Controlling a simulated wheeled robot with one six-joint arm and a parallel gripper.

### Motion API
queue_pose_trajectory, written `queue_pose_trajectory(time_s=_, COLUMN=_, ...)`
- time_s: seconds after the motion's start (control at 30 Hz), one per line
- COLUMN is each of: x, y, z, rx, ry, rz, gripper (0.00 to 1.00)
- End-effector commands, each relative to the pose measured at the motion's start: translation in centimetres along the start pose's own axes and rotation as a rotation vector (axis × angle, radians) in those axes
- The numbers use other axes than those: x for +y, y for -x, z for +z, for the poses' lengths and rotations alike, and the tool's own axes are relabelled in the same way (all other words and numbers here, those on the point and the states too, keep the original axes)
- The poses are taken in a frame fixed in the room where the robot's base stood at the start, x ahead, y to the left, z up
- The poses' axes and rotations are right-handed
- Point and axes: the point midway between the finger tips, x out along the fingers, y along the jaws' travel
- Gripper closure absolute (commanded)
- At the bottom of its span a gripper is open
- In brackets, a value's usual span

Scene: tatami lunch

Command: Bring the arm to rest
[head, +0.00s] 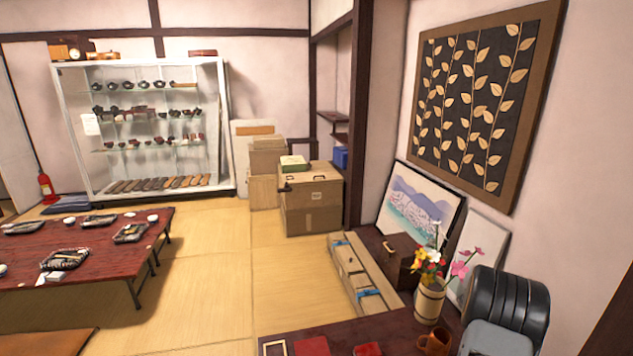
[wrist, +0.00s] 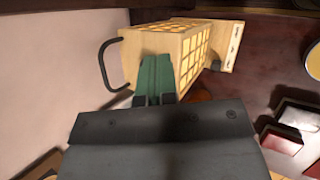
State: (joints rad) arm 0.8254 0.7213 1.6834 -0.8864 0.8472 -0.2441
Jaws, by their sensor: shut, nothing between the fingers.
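My gripper (wrist: 156,60) shows in the wrist view, its two green fingers shut together and empty. Its dark grey body fills the bottom of that view. Just beyond the fingertips is a pale wooden box with a lattice of warm yellow panes (wrist: 196,48), like a lantern, with a dark curved handle (wrist: 108,66) at its left. I cannot tell whether the fingers touch it.
In the wrist view, dark red and pale flat items lie on a dark red surface (wrist: 255,75). The head view shows a low red table (head: 100,255), a glass cabinet (head: 140,165), cardboard boxes (head: 312,205), and a vase of flowers (head: 429,300). Tatami (head: 225,260) between is clear.

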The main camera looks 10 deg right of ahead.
Motion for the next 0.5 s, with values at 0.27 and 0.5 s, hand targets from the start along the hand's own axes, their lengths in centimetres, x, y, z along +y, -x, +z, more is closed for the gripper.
queue_pose_trajectory(time_s=0.27, x=-9.8, y=15.2, z=2.3, rx=0.144, ry=-0.257, rz=-0.227, gripper=1.0)
queue_pose_trajectory(time_s=0.5, x=-19.5, y=28.4, z=6.7, rx=0.332, ry=-0.331, rz=-0.399, gripper=1.0)
